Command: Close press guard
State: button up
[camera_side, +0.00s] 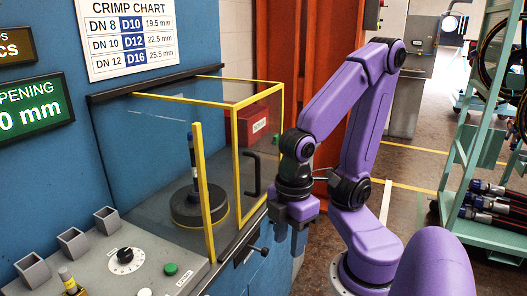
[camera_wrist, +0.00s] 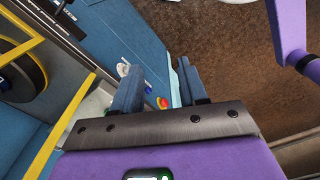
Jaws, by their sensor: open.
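The press guard (camera_side: 240,150) is a clear box with yellow edges on the blue press, with a black handle (camera_side: 253,173) on its right-hand panel. A separate yellow upright (camera_side: 203,192) stands at the front left. I cannot tell exactly how far the guard stands open. Inside is a round black press head (camera_side: 198,207) with a dark hose upright in it. My gripper (camera_side: 292,228) is open and empty, pointing down, just right of the handle and apart from it. In the wrist view its fingers (camera_wrist: 158,75) are spread, with yellow guard bars (camera_wrist: 62,125) to the left.
A grey control panel (camera_side: 120,262) with a dial, a green button and square holders is at the front left. A red box (camera_side: 258,123) shows behind the guard. A green hose rack (camera_side: 490,190) stands at the right.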

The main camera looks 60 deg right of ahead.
jog(key=shift+c, duration=0.5)
